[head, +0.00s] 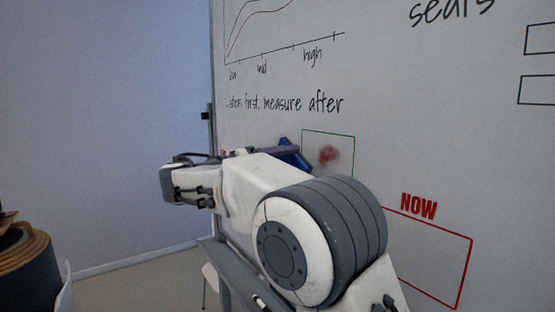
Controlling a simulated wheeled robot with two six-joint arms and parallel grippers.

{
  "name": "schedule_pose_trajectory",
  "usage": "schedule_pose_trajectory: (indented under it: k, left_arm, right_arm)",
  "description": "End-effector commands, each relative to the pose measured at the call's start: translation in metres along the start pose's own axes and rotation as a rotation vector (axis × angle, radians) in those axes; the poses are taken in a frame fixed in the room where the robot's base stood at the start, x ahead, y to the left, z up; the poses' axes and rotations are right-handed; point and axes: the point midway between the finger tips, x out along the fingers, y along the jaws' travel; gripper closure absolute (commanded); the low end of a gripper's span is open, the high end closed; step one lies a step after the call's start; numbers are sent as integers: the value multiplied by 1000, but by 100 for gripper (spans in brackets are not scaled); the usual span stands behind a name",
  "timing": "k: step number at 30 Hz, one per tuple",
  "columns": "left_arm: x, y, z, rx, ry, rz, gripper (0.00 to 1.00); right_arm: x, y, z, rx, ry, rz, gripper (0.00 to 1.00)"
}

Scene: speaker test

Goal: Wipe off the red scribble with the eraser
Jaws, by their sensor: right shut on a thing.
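The red scribble (328,155) is a small, smudged red patch inside a green-outlined box on the whiteboard. A blue thing that looks like the eraser (293,152) shows just left of the patch, tilted, at the box's left edge. My right gripper (285,153) is shut on the eraser; its fingers are mostly hidden behind my own white arm. I cannot tell whether the eraser touches the board. My left gripper is not in view.
The whiteboard (400,140) fills the right side, with black writing, a graph and a red-outlined box (430,255) under the word NOW. A plain wall (100,120) and open floor (140,290) lie to the left. A dark round object with a tan rim (25,255) stands at lower left.

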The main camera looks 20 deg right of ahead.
Motion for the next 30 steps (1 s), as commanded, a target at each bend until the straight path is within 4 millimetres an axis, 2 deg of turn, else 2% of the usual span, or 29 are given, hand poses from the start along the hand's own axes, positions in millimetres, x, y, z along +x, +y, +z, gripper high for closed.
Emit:
schedule_pose_trajectory:
  k: [6,13,30]
  left_arm:
    - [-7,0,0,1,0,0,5]
    - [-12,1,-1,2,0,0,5]
    - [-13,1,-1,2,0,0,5]
  right_arm:
    - [24,1,1,-1,-2,2,100]
    - [42,0,1,-1,1,1,100]
    - [47,-2,1,0,4,-1,100]
